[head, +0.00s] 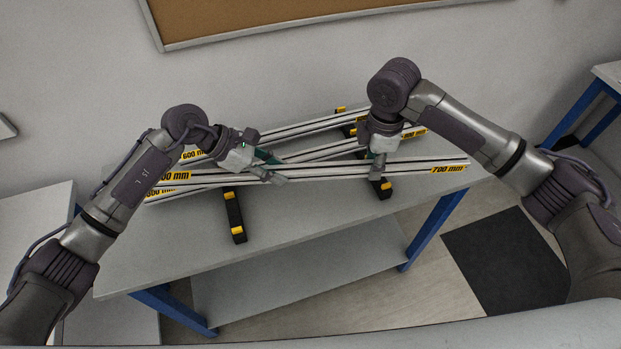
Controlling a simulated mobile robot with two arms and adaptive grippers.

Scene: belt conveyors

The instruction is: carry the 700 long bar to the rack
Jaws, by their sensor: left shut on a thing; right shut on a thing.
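The 700 mm bar (330,173) is a long pale metal bar with yellow labels at its ends, lying roughly left to right in front of the other bars. My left gripper (274,176) is shut on it left of its middle. My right gripper (377,173) is shut on it right of its middle. The rack's black supports with yellow tips show at the left (234,216) and under the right gripper (381,189). The bar passes over both supports; whether it touches them I cannot tell. The grippers hide parts of the bar.
Several other labelled bars, one marked 600 mm (193,155), lie behind the held bar, some crossing at a slant. They are on a grey table (300,208) with blue legs. Another blue-legged table (608,74) stands at the far right.

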